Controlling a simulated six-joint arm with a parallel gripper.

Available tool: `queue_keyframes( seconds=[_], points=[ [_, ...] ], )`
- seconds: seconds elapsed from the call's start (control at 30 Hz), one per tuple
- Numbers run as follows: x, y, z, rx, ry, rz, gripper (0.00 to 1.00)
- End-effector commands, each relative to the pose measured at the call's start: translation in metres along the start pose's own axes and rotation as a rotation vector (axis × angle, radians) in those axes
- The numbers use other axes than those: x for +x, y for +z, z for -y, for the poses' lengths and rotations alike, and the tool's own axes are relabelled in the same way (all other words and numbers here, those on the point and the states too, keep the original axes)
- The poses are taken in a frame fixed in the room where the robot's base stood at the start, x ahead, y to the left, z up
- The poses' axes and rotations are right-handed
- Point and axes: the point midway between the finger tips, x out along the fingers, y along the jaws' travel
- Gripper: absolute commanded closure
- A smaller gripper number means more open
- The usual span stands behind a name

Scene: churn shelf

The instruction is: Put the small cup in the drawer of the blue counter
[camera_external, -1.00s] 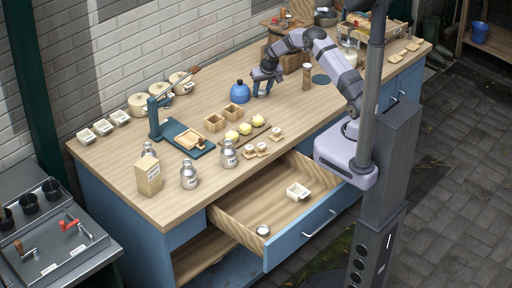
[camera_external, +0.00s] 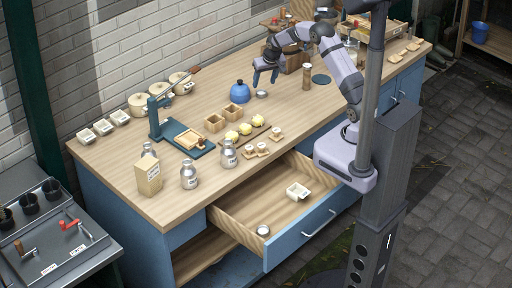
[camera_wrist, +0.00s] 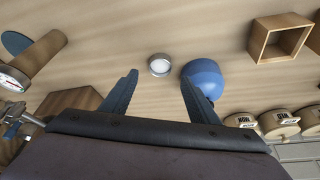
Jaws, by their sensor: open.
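A small round metal cup with a pale inside (camera_external: 262,94) stands on the wooden countertop, just right of a blue pot. It also shows in the wrist view (camera_wrist: 160,65), ahead of and between my fingers. My gripper (camera_external: 265,78) is open and empty above the counter, apart from the cup; both fingers show in the wrist view (camera_wrist: 160,88). The blue counter's drawer (camera_external: 300,244) is pulled open at the front. In it lie a small white tray (camera_external: 298,191) at the right and a small round pale-topped container (camera_external: 263,230) near the front left corner.
The blue pot (camera_external: 239,92) is close beside the cup. Wooden boxes (camera_external: 215,123), a board with yellow items (camera_external: 246,133) and metal bottles (camera_external: 229,154) stand between cup and drawer. A tall brown-bodied grinder (camera_external: 306,77) is to the right. The drawer's middle is clear.

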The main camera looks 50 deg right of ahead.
Motion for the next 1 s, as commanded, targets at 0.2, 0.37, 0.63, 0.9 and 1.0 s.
queue_keyframes(
  seconds=[0.2,0.37,0.63,0.9,1.0],
  points=[
    [-0.034,-0.001,0.001,-0.001,-0.001,-0.004,0.45],
    [-0.049,0.000,0.001,0.000,-0.001,-0.001,0.45],
    [-0.057,0.000,0.000,0.000,0.000,0.001,0.45],
    [-0.065,0.018,0.003,-0.025,-0.004,0.024,0.45],
    [-0.075,0.046,0.005,-0.061,-0.010,0.060,0.45]
  ],
)
